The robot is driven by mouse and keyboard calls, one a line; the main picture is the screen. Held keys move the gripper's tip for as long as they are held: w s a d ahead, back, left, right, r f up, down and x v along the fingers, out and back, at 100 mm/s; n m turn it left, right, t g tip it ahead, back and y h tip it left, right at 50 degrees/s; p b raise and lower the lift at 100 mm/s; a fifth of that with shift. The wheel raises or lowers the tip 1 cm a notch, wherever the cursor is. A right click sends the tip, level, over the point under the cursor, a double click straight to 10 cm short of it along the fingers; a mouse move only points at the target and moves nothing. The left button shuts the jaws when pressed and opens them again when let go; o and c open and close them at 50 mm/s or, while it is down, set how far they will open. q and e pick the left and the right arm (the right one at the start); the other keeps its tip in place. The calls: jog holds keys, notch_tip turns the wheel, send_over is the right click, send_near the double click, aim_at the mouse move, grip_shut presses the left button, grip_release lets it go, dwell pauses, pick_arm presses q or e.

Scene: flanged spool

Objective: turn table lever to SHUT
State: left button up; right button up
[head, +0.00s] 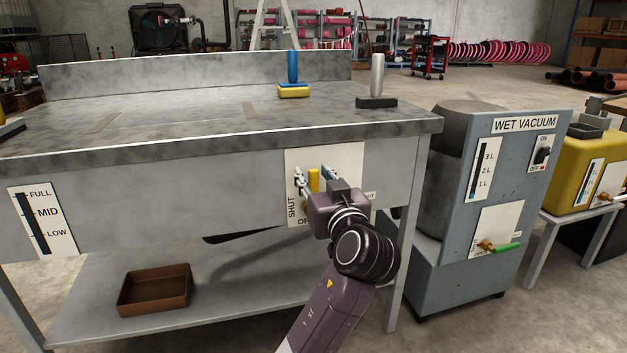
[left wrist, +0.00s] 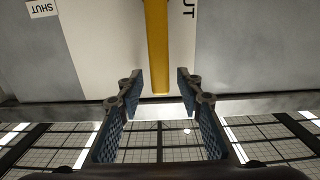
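The yellow table lever (head: 314,180) is on a white plate (head: 343,160) on the table's front panel. In the head view its handle looks upright. A sideways SHUT label (head: 291,207) is at the plate's left; another label at the bottom is partly hidden by my gripper. My left gripper (head: 313,173) is open at the lever, with one fingertip on either side of it. In the left wrist view the lever (left wrist: 156,45) comes down from the top, its end between the open fingertips (left wrist: 160,77), with a gap on each side. The lever's pivot is hidden. My right gripper is out of view.
A wet vacuum (head: 530,190) stands right of the table (head: 230,140). A brown tray (head: 155,290) is on the lower shelf. A blue-handled tool (head: 293,68) and a grey-handled one (head: 377,75) stand on the tabletop. A level gauge (head: 42,220) is at the left.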

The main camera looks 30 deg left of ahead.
pick_arm(q)
jog(key=shift+w+a, duration=0.25)
jog(key=shift+a, duration=0.05)
grip_shut()
dwell(0.3)
